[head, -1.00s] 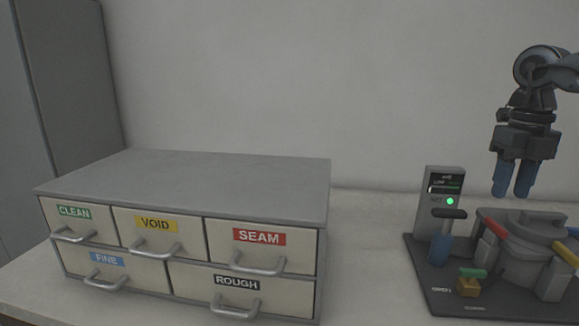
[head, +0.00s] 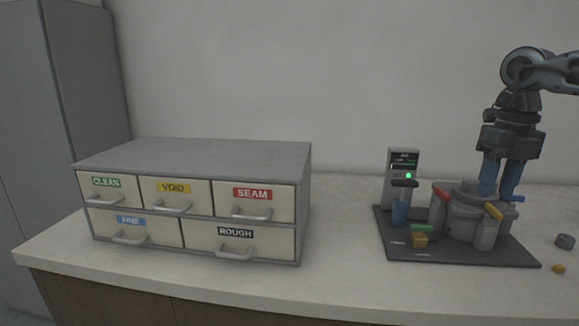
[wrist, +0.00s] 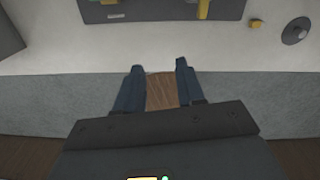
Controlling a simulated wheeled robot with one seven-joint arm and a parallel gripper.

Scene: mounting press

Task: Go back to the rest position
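My gripper (head: 500,192) has two blue fingers pointing down, in front of the mounting press (head: 462,212) in the head view. In the wrist view my gripper (wrist: 160,68) has its fingers apart with nothing between them; brown wood shows through the gap. There the fingertips lie over the counter's front edge, and the press's dark base (wrist: 165,10) is at the top. The press is grey with red and yellow handles. A grey control post (head: 402,170) with a lit green light stands at its left.
A grey drawer cabinet (head: 200,152) with labelled drawers, all seemingly shut, stands on the left of the counter (head: 340,262). A small grey round piece (head: 565,241) and a yellowish piece (head: 558,268) lie right of the base. A tall grey locker (head: 65,110) is at far left.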

